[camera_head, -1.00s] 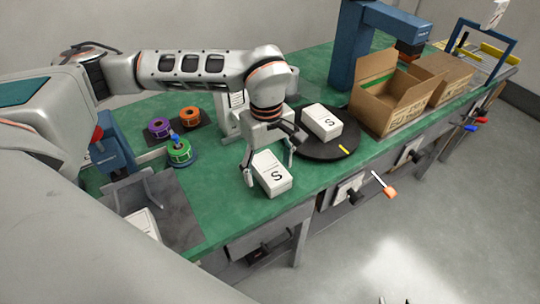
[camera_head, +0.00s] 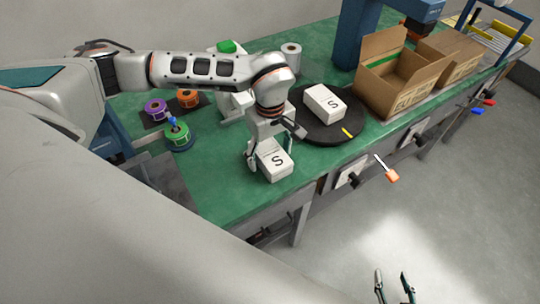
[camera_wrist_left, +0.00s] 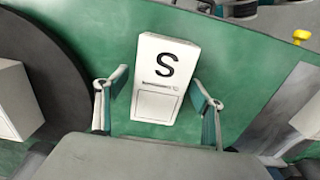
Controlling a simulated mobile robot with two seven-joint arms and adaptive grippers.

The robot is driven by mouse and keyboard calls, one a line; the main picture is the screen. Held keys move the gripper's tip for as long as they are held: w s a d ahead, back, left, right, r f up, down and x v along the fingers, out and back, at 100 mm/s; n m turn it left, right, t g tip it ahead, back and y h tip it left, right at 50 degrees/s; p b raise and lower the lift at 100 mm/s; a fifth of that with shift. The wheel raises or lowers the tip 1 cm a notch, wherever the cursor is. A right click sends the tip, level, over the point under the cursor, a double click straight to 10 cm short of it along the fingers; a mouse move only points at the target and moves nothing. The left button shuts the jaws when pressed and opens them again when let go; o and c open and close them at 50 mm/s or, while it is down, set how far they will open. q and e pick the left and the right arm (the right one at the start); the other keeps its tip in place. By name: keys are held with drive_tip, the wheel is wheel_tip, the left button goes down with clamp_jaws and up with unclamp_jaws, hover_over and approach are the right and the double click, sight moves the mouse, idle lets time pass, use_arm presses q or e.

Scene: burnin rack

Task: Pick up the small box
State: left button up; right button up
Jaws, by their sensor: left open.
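A small white box marked S (camera_head: 278,169) lies on the green bench near its front edge. My left gripper (camera_head: 269,155) is over this box, with its fingers open on either side. In the left wrist view the box (camera_wrist_left: 162,82) lies between the two open fingers (camera_wrist_left: 156,108), with green bench visible on both sides of it. A second white box marked S (camera_head: 323,102) sits on the black round turntable (camera_head: 300,127). My right gripper (camera_head: 395,288) is open and empty at the bottom of the head view, over the floor.
An open cardboard carton (camera_head: 381,91) and another brown box (camera_head: 458,52) stand to the right. Purple (camera_head: 156,109), orange (camera_head: 188,97) and green (camera_head: 178,136) spools stand at the left.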

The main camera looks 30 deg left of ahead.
use_arm(q)
drive_tip(key=shift+f, duration=0.1)
drive_tip(key=shift+c, duration=0.4)
drive_tip(key=c, duration=1.2)
